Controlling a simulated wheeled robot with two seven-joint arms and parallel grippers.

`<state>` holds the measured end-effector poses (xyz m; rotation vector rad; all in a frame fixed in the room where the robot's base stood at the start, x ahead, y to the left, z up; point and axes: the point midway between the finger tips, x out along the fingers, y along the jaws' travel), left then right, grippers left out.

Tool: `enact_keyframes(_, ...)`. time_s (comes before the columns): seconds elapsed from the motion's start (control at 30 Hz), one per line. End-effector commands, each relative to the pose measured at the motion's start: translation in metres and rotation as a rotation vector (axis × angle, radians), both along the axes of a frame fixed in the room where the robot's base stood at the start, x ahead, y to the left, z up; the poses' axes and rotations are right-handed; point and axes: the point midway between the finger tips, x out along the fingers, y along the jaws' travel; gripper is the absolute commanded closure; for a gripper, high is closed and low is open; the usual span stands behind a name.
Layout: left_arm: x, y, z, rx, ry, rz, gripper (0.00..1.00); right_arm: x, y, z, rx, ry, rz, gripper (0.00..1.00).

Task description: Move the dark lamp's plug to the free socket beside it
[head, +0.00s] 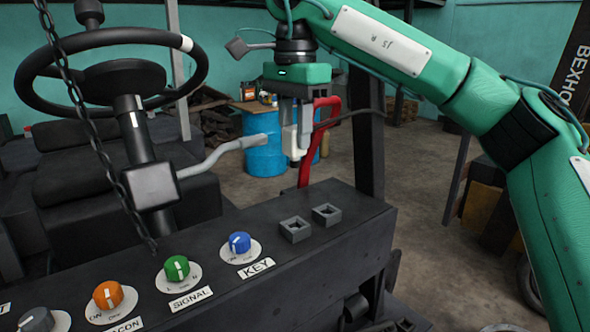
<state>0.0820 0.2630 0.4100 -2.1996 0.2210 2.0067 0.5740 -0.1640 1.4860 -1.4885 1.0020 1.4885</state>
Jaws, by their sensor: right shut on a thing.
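My right gripper (294,148) hangs fingers down above the back of the dark dashboard and is shut on a pale plug (291,141). Its fingers hide part of the plug. A dark cable (345,117) runs from near the gripper towards the dark post on the right. Two grey square sockets sit side by side at the dashboard's right end: the left socket (295,230) and the right socket (327,214). Both look empty, and the plug is clear of them. I cannot make out the dark lamp. My left gripper is out of view.
A red lever (307,171) stands right behind the gripper. A grey lever (232,147) reaches in from the steering column. The steering wheel (112,70) and a hanging chain (70,95) are at left. Several coloured knobs, including a blue one (240,243), line the dashboard (225,300).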

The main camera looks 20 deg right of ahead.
Motion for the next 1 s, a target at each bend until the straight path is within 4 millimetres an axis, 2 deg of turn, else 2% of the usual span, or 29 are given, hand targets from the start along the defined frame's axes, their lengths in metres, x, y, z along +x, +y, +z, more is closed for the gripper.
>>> enact_keyframes(0.03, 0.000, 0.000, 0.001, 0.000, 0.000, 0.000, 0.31, 0.000, 0.000, 0.013, 0.001, -0.005, -0.002, 1.00)
enact_keyframes(0.2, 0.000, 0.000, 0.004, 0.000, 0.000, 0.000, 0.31, 0.000, 0.000, 0.041, 0.000, -0.003, -0.002, 1.00)
enact_keyframes(0.4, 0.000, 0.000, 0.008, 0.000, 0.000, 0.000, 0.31, 0.000, 0.000, 0.060, 0.000, -0.001, 0.000, 1.00)
enact_keyframes(0.5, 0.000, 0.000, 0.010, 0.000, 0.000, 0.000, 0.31, 0.002, -0.002, 0.061, 0.001, 0.003, 0.002, 1.00)
enact_keyframes(0.67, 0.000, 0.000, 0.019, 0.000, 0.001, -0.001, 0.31, 0.009, -0.011, 0.045, 0.003, 0.015, 0.013, 1.00)
enact_keyframes(1.0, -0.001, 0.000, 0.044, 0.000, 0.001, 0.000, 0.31, 0.025, -0.050, -0.019, 0.005, 0.018, 0.030, 1.00)
